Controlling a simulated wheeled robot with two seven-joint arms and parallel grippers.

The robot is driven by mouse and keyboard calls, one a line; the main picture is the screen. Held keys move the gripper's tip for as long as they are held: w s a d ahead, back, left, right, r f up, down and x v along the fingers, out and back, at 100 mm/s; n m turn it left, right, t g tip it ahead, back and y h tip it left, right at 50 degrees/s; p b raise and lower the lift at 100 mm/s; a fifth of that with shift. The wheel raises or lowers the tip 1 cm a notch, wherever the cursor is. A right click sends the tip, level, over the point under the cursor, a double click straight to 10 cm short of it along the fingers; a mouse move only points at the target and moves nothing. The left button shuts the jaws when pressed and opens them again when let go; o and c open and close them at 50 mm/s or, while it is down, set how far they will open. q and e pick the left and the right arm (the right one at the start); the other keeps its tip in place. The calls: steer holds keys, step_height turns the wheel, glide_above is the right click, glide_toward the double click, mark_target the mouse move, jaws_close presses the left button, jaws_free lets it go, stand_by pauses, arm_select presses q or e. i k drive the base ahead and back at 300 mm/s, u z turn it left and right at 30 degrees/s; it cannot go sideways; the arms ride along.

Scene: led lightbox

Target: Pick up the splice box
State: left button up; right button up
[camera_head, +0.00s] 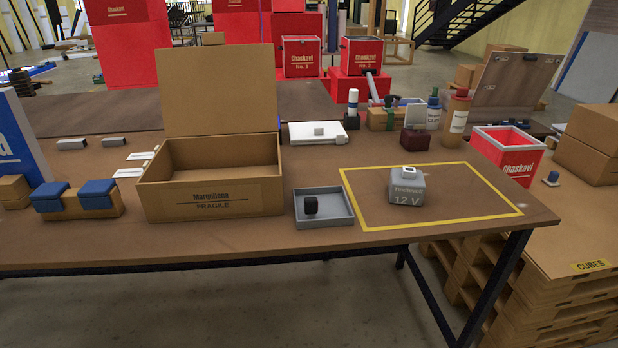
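No thing in view carries a readable splice box label, so I cannot tell for sure which one it is. A small black block (311,205) sits in a shallow grey tray (349,219) near the table's front edge. A grey box marked 12 V (406,191) stands inside a yellow taped rectangle (364,228) to the right of the tray. A white flat case (308,139) with a small grey piece (319,131) on it lies behind the tray. Neither of my grippers is in view.
Blue-topped blocks (78,198) lie farther left. Bottles (455,118) and a dark red block (414,141) stand behind the taped area. A red bin (505,158) is at the right.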

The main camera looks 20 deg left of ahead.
mark_target(407, 185)
steer(key=u, duration=0.7)
steer(key=i, duration=0.5)
